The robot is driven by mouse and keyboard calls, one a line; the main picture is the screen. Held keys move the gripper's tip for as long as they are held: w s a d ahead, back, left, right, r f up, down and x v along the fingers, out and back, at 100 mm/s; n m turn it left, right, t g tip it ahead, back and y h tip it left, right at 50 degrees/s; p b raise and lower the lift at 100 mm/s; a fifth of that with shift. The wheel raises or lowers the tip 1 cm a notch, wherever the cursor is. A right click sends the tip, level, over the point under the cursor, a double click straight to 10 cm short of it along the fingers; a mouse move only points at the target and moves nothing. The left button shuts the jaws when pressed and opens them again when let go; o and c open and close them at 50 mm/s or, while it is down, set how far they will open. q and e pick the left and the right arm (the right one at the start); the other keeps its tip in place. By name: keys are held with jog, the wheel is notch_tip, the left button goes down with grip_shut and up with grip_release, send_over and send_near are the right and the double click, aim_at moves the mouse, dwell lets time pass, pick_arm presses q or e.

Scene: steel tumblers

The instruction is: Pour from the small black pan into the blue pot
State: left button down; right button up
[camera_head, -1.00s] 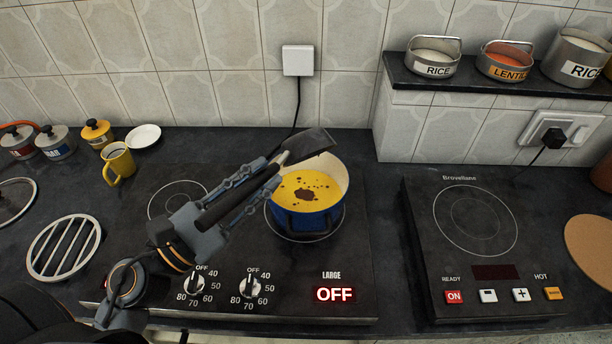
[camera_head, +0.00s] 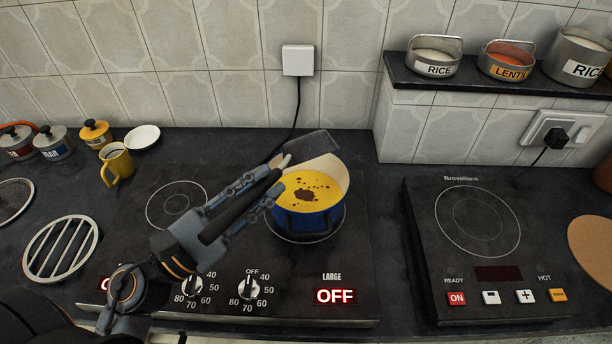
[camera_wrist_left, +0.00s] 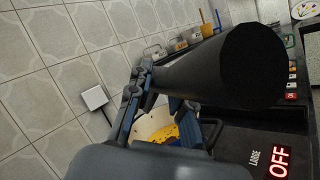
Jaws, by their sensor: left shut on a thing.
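The blue pot (camera_head: 305,219) stands on the right part of the left hob and holds yellow contents with dark brown patches. It also shows in the left wrist view (camera_wrist_left: 155,122), partly hidden by my gripper. The small black pan (camera_head: 313,145) is tilted over the back left of the pot's rim. My left gripper (camera_head: 258,190) is shut on its dark handle, left of the pot. In the left wrist view the handle's end (camera_wrist_left: 252,65) is large and close. The pan's inside and any stream are not clearly visible. My right gripper is not in view.
A second hob (camera_head: 462,240) stands empty on the right. A wall shelf (camera_head: 500,88) with labelled tins is above it. A yellow mug (camera_head: 118,163), a white saucer (camera_head: 143,137), several lidded jars and a round metal trivet (camera_head: 62,248) are on the left.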

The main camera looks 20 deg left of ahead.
pick_arm(q)
jog(key=shift+s+d+f+m+b, duration=0.25)
jog(key=shift+f+m+b, duration=0.2)
jog(key=shift+m, duration=0.25)
jog(key=shift+r+h, duration=0.1)
jog(key=shift+h, duration=0.3)
dwell(0.5)
